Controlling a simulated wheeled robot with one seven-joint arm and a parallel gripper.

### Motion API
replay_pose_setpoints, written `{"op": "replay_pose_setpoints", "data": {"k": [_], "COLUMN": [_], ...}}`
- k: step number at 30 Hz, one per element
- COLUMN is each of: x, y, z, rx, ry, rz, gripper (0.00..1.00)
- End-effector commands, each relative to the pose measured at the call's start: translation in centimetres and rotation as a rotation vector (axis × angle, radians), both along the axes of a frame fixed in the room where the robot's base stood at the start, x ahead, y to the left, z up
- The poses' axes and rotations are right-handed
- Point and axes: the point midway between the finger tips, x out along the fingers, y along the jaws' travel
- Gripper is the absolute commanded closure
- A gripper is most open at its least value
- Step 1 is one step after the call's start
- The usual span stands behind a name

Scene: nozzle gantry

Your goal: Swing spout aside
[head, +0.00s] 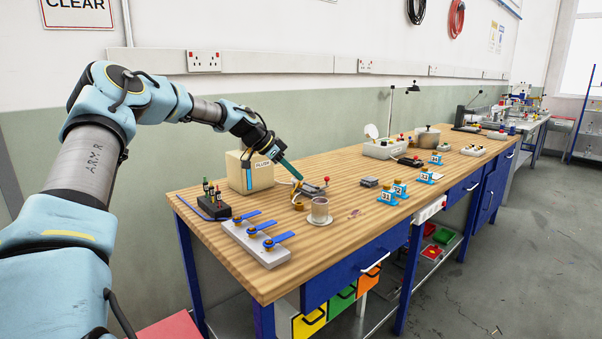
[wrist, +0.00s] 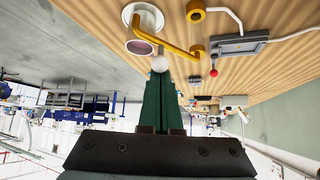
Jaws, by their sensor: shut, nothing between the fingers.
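The yellow spout (wrist: 170,42) is a bent pipe in the wrist view. It runs from a round yellow pivot (wrist: 197,51) across the top of a cup (wrist: 143,46). In the head view the spout's yellow base (head: 298,206) stands just left of the cup (head: 319,208) on its pale saucer (head: 319,222). A white ball (wrist: 159,63) shows at my fingertips; I cannot tell whether they touch it. My gripper (head: 299,177) has green fingers, closed together and empty, slanting down towards the spout. It also shows in the wrist view (wrist: 160,76).
A grey unit with a red-knobbed lever (wrist: 238,44) is beside the spout. A beige box (head: 250,172) stands behind my gripper, and a plate with blue levers (head: 255,240) is at the front left. Small blue numbered holders (head: 389,196) are to the right.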

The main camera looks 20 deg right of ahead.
Motion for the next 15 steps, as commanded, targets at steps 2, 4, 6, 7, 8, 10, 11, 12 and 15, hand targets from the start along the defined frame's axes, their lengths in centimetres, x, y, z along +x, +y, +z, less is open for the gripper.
{"op": "replay_pose_setpoints", "data": {"k": [2,4,6,7,8,10,11,12,15], "x": [0.4,0.6,0.9,1.0,1.0,1.3,1.4,1.6,1.9], "y": [0.3,0.5,0.9,0.9,1.1,1.4,1.5,1.6,1.8], "z": [0.1,0.1,0.0,0.0,0.0,0.0,0.0,-0.1,-0.1], "rx": [-0.003,-0.003,-0.003,-0.003,-0.001,0.001,0.001,0.001,0.001], "ry": [0.003,0.002,0.001,0.000,0.001,0.000,0.000,-0.001,-0.001], "rz": [-0.069,-0.135,-0.200,-0.228,-0.227,-0.224,-0.224,-0.223,-0.222], "gripper": [1.00,1.00,1.00,1.00,1.00,1.00,1.00,1.00,1.00]}}
